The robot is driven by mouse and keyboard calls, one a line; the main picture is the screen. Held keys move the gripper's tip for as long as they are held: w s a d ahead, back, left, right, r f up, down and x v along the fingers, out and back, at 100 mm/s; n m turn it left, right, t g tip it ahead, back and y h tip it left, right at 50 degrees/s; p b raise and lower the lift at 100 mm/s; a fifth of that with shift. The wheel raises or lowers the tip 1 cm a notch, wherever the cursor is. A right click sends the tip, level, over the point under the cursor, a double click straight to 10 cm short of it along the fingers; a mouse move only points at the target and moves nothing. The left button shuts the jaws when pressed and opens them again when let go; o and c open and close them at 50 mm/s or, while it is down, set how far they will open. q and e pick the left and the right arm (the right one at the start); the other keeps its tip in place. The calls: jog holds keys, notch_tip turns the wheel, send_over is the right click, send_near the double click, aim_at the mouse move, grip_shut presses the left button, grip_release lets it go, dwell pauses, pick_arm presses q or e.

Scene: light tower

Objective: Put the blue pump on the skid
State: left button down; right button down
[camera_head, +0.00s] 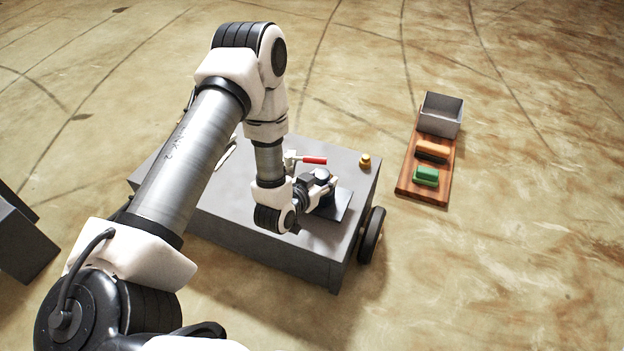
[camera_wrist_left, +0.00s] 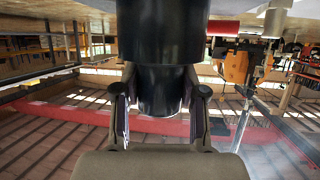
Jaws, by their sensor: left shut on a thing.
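A flat dark plate (camera_head: 336,208), which looks like the skid, lies on the grey cart top under and beside the gripper. The gripper covers part of the plate, and I cannot tell whether the pump touches it. My right gripper is not in view.
The grey cart (camera_head: 262,246) bears a red-handled fitting (camera_head: 314,160) just behind the gripper and a brass knob (camera_head: 364,161) near its right edge. Right of the cart, a wooden board (camera_head: 413,177) holds an orange block (camera_head: 432,150), a green block (camera_head: 426,176) and a grey bin (camera_head: 441,120).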

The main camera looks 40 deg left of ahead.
pick_arm(q)
jog(key=shift+w+a, duration=0.1)
jog(key=shift+w, duration=0.5)
jog(key=f+b, duration=0.1)
jog(key=f, duration=0.1)
jog(key=f+b, duration=0.1)
jog(key=b, duration=0.1)
jog(key=shift+w+f, duration=0.2)
jog(key=shift+f, duration=0.15)
jog(key=shift+r, duration=0.15)
jog(key=c, duration=0.6)
grip_release()
jog(key=shift+c, duration=0.2)
